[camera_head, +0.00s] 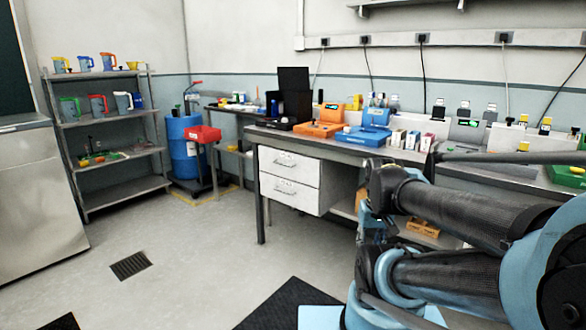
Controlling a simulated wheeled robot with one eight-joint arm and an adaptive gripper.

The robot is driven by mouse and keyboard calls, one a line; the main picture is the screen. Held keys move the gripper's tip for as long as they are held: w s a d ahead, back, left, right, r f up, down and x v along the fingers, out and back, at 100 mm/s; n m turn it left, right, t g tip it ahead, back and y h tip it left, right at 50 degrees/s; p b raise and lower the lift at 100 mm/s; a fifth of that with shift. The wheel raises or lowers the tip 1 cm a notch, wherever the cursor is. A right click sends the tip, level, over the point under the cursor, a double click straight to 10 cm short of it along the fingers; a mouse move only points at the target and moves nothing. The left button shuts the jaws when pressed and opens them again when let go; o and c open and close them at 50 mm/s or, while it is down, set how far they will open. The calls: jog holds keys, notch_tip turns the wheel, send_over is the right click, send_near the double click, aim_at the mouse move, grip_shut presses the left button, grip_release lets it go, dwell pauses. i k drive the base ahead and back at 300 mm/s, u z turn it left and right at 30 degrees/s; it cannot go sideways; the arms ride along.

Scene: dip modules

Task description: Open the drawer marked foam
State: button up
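Two white drawers are stacked under the left end of the grey workbench. The upper drawer (291,166) and the lower drawer (291,195) both look shut. Each has a handle and a small label on its front. The labels are too small to read, so I cannot tell which one is marked foam. My arm fills the lower right and hides part of the bench's right side. I cannot make out my gripper's fingers in this view.
The workbench top (300,138) holds orange and blue cases, small boxes and a dark upright panel. A blue drum (188,165) with a red bin (205,134) and a shelf rack (120,192) stand left. The floor before the drawers is clear, with a dark mat (285,307) nearer me.

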aim_at(303, 168)
jog(key=i, duration=0.9)
jog(key=u, duration=0.05)
